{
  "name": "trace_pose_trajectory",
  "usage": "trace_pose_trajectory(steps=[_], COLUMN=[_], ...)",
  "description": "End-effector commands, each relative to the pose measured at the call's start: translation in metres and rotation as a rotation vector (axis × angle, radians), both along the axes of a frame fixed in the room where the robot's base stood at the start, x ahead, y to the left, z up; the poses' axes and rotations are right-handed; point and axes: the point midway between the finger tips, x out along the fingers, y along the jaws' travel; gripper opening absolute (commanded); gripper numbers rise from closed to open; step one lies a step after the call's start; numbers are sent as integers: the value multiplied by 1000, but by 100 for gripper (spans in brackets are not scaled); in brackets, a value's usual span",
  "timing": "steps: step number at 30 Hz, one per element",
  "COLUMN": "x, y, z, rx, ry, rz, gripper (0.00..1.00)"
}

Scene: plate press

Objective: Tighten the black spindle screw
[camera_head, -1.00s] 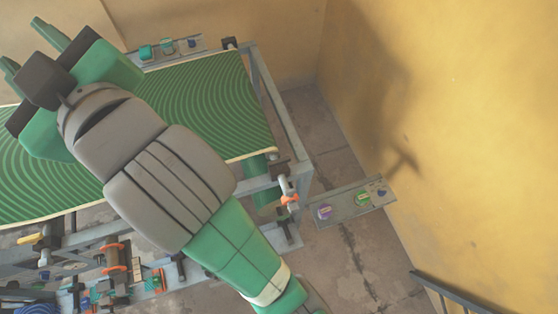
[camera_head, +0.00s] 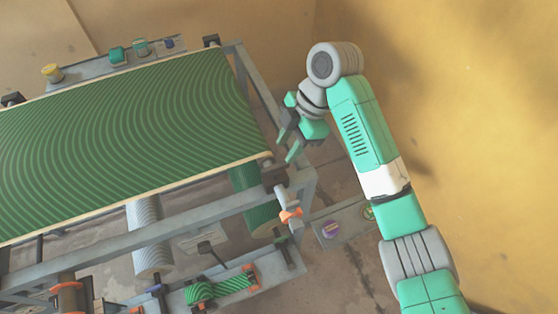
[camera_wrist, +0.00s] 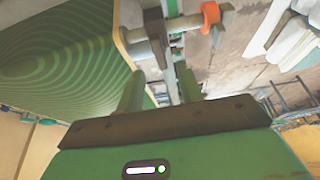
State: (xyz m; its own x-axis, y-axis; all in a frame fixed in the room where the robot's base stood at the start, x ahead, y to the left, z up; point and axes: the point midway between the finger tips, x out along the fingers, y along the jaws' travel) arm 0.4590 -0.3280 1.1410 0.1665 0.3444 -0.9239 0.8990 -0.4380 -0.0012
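My gripper (camera_head: 291,141) hangs off the right end of the green belt, beside the frame corner. Its two green fingers are apart with nothing between them; the gap also shows in the wrist view (camera_wrist: 160,90). A black block (camera_head: 274,174) sits at the near right belt corner, below my gripper in the head view, with a grey cylinder and an orange clip (camera_head: 290,214) by it. In the wrist view the black part (camera_wrist: 154,24) is beyond the fingers, near an orange ring (camera_wrist: 210,15). I cannot tell which black part is the spindle screw.
The green patterned belt (camera_head: 120,140) fills the left, on a grey metal frame (camera_head: 150,236). A grey panel with a purple button (camera_head: 331,229) stands at the right. A yellow wall (camera_head: 480,130) closes the right side. A button rail (camera_head: 95,67) runs behind the belt.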

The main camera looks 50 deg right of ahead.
Motion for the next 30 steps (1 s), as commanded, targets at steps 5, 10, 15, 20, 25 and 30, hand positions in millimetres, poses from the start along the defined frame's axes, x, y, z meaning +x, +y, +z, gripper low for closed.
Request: trace_pose_trajectory(steps=[5, 10, 15, 20, 25, 30], x=[5, 10, 10, 10, 10, 10], y=[12, 20, 21, 21, 21, 21], z=[-33, -54, -55, -55, -55, -54], rx=[2, -1, -2, -1, 0, 1], ry=[1, 0, -1, -2, -1, -1], rz=[1, 0, -1, -1, 0, -15], gripper=[36, 36, 36, 15, 0, 0])
